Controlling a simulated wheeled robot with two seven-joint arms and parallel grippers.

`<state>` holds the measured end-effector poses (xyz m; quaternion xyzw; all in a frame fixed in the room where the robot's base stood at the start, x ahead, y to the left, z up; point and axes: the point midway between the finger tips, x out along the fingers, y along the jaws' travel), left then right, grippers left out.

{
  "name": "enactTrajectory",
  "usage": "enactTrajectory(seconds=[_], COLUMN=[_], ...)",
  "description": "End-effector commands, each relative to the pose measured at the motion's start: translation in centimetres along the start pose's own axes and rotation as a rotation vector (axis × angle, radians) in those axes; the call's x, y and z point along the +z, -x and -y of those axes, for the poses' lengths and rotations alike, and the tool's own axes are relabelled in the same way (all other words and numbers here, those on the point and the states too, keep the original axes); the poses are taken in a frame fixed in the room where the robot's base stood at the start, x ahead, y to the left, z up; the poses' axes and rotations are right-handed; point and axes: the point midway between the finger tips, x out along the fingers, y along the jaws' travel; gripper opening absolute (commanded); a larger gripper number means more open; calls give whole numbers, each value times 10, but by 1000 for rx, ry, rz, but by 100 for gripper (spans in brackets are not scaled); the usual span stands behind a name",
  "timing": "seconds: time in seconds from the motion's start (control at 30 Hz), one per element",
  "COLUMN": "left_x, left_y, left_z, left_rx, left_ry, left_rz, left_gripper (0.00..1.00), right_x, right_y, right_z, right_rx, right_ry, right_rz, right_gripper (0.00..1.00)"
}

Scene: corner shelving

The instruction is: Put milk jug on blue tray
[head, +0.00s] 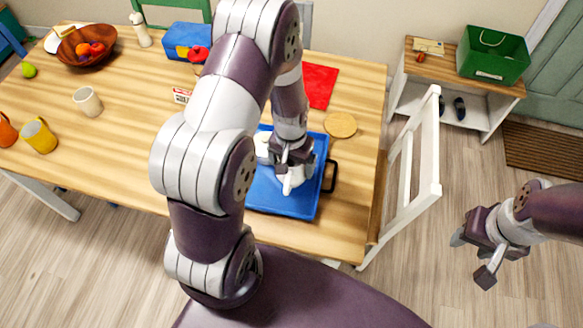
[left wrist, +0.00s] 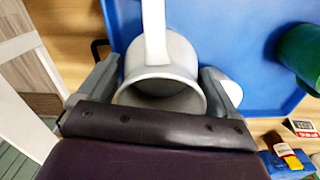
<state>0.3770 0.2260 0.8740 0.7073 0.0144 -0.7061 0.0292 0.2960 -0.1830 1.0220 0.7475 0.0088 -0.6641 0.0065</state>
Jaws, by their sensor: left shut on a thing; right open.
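The white milk jug (head: 292,183) is at the blue tray (head: 300,206) on the wooden table. In the left wrist view the jug (left wrist: 172,60) shows its open mouth and handle, with the blue tray (left wrist: 240,30) behind it. My left gripper (head: 290,157) is shut on the jug, one finger on each side. I cannot tell whether the jug's base touches the tray. The arm hides part of the tray. My right gripper (head: 473,258) is open and empty, off the table at the right, over the floor.
Another white item (head: 262,145) is on the tray beside the gripper, and a green item (left wrist: 302,55) shows in the left wrist view. A round wooden coaster (head: 341,125) and red mat (head: 320,85) lie behind. A white chair (head: 412,180) stands at the table's right edge.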

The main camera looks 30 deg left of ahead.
Motion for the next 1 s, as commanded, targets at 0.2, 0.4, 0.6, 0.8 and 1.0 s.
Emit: enactTrajectory(seconds=[0.2,0.4,0.6,0.8,1.0], left_x=[1,0,1,1,0], left_y=[-32,-33,-38,-37,-12], left_z=[1,0,0,0,0], left_rx=[0,0,0,0,0], left_ry=[-1,0,0,0,1], left_rz=[2,0,2,2,-4], left_gripper=[44,44,100,100,100], right_x=[0,0,0,0,0], right_y=[2,2,-1,0,2], right_z=[0,0,0,0,0], right_rx=[0,0,0,0,0], right_ry=[0,0,0,0,0], right_rz=[0,0,0,0,0], right_gripper=[46,46,46,46,46])
